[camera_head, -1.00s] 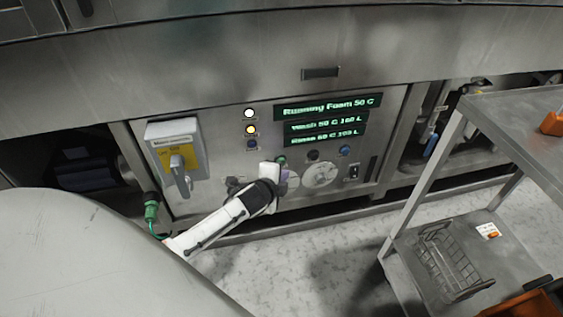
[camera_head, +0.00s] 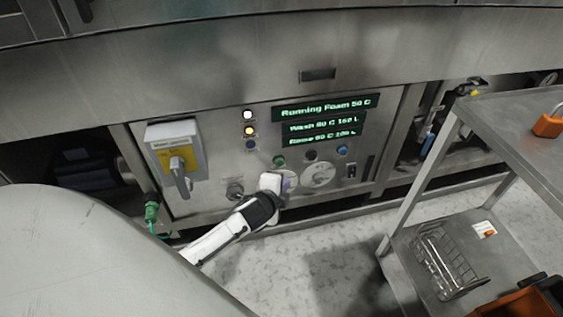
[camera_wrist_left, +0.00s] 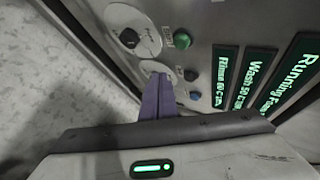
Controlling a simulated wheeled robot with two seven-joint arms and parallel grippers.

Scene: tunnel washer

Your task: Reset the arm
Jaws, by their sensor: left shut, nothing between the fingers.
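My left arm reaches in to the washer's control panel (camera_head: 215,130). My left gripper (camera_head: 289,179) is in front of the panel's lower part, below the green button (camera_head: 279,161). In the left wrist view its purple fingers (camera_wrist_left: 157,97) are shut together with nothing between them. They overlap a round dial plate there, and I cannot tell whether they touch it. The dial at the panel's lower left (camera_head: 235,190) and the larger white dial (camera_head: 318,175) are in view. My right gripper is not in view.
Green displays (camera_head: 325,108) show running, wash and rinse lines. A yellow-and-grey switch box (camera_head: 178,160) with a handle juts out left of the gripper. A metal trolley (camera_head: 415,190) with a wire basket (camera_head: 445,262) and an orange padlock (camera_head: 549,124) stands at right.

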